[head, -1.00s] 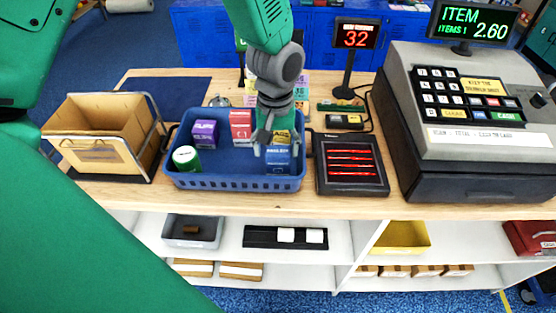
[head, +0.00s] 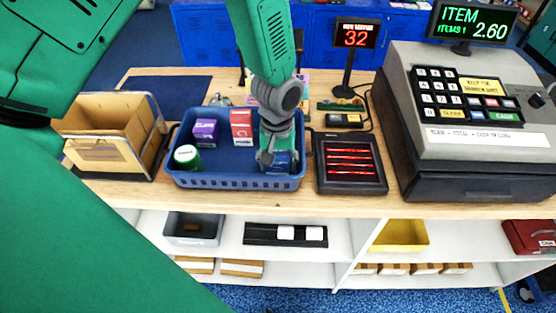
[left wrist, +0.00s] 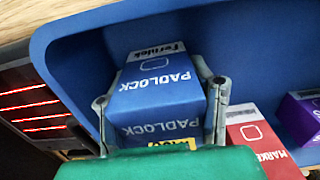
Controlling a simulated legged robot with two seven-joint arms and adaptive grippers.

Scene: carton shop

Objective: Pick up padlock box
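The padlock box (head: 279,167) is a small blue carton standing in the front right corner of the blue basket (head: 235,183). In the left wrist view the padlock box (left wrist: 158,88) shows "PADLOCK" lettering on two faces. My left gripper (head: 277,156) points down into the basket over the box. In the left wrist view its fingers (left wrist: 160,112) stand on either side of the box, open and very close to its sides; firm contact is not clear. My right gripper is not in view.
A red box (head: 241,128), a purple box (head: 205,132) and a green can (head: 187,157) share the basket.

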